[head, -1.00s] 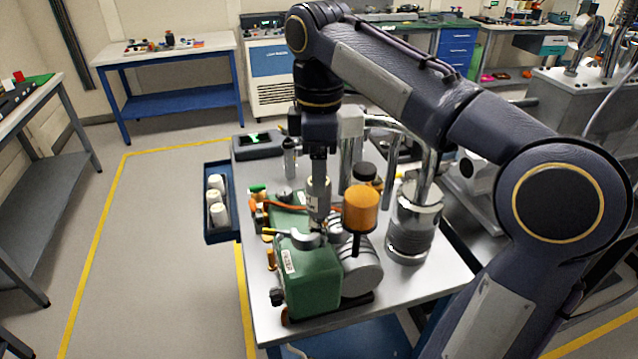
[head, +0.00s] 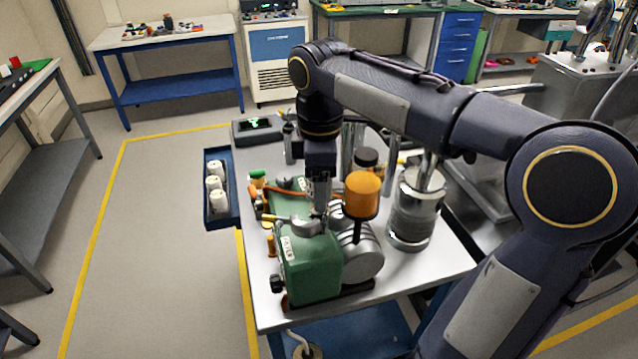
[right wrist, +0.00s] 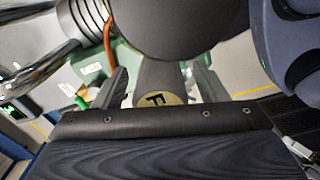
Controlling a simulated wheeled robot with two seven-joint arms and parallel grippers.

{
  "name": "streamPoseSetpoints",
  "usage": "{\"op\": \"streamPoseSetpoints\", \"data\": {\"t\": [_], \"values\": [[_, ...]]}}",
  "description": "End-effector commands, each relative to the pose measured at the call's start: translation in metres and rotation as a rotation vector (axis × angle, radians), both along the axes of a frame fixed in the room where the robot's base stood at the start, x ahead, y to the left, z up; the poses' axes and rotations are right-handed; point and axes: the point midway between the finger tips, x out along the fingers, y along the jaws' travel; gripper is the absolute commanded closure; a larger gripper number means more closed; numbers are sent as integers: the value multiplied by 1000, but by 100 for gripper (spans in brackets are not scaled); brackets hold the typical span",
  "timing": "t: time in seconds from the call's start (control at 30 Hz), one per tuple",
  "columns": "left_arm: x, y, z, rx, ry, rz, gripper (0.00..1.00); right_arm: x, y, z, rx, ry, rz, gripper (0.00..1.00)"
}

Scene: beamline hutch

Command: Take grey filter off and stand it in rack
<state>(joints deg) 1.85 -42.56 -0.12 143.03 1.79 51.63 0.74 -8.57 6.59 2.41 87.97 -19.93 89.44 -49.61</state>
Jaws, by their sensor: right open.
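The green pump (head: 312,262) stands on the trolley top. In the right wrist view, a grey cylinder with a round "F" mark on its end (right wrist: 160,99), which looks like the grey filter, sits between my right gripper's fingers. My right gripper (right wrist: 160,88) is open, one finger on each side of it; contact cannot be told. In the head view the right gripper (head: 318,210) points down over the pump, and I cannot clearly make out the filter there. The blue rack (head: 208,158) hangs at the trolley's left edge and holds several white cylinders (head: 217,201). My left gripper is not in view.
An orange-topped canister (head: 362,195) stands close beside the right gripper. A ribbed metal cylinder (head: 414,220) is further right. An orange hose (head: 285,192) crosses behind the pump. A dark box with a green display (head: 257,130) sits at the trolley's back left.

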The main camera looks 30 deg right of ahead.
Motion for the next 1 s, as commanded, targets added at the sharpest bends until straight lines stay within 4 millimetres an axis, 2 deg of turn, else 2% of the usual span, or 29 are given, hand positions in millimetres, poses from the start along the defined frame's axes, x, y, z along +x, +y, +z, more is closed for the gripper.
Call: {"op": "streamPoseSetpoints", "data": {"t": [0.07,0.4,0.77,0.87,0.97,1.0], "values": [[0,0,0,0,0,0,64,0,0,0,0,0,0,39],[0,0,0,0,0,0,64,0,0,0,0,0,0,84],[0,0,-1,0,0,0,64,0,0,6,0,-1,1,84],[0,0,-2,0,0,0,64,1,1,15,0,-4,1,84],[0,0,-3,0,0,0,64,1,1,34,1,-6,2,84],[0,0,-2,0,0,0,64,-3,9,42,1,-6,6,84]]}}
